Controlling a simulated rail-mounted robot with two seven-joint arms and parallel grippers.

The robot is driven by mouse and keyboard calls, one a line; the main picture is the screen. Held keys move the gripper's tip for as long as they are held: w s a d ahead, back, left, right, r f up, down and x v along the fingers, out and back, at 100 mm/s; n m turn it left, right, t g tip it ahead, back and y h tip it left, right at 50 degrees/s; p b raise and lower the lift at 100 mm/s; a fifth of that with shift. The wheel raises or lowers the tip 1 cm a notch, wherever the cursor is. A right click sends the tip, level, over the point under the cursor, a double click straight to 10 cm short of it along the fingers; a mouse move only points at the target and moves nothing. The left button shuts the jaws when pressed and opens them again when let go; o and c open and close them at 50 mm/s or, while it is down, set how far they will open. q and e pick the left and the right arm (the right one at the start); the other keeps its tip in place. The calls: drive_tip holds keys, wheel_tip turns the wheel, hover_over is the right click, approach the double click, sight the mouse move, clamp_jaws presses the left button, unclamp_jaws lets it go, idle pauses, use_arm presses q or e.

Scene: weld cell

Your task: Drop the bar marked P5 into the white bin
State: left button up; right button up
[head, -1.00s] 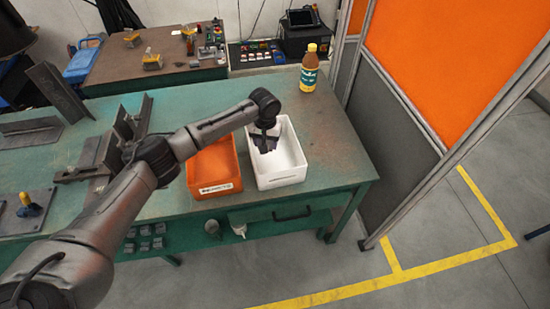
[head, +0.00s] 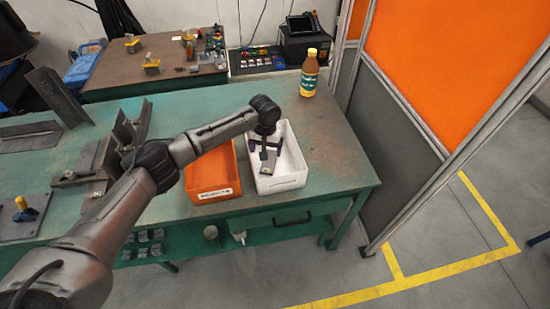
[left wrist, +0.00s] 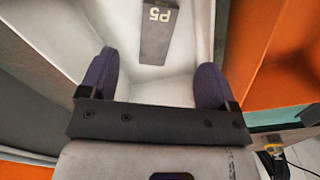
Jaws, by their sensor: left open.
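The grey bar marked P5 (left wrist: 158,35) is inside the white bin (left wrist: 45,35), below my left gripper and apart from its fingers. In the head view the bar (head: 267,164) shows within the walls of the white bin (head: 283,184). I cannot tell whether it rests fully on the bin floor. My left gripper (head: 265,146) hangs over the bin. In the left wrist view the gripper (left wrist: 157,68) has its two dark purple fingers wide apart with nothing between them. My right gripper is in neither view.
An orange bin (head: 212,194) stands against the left side of the white bin. A bottle (head: 309,73) stands behind them on the green table (head: 338,150). Metal fixtures (head: 130,125) occupy the table's left part. An orange and grey partition (head: 390,150) stands at the right.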

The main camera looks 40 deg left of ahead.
use_arm(q)
wheel_tip(320, 180, up, 14)
drive_tip(key=p, duration=0.2)
drive_tip(key=shift+p, duration=0.35)
idle(0.6)
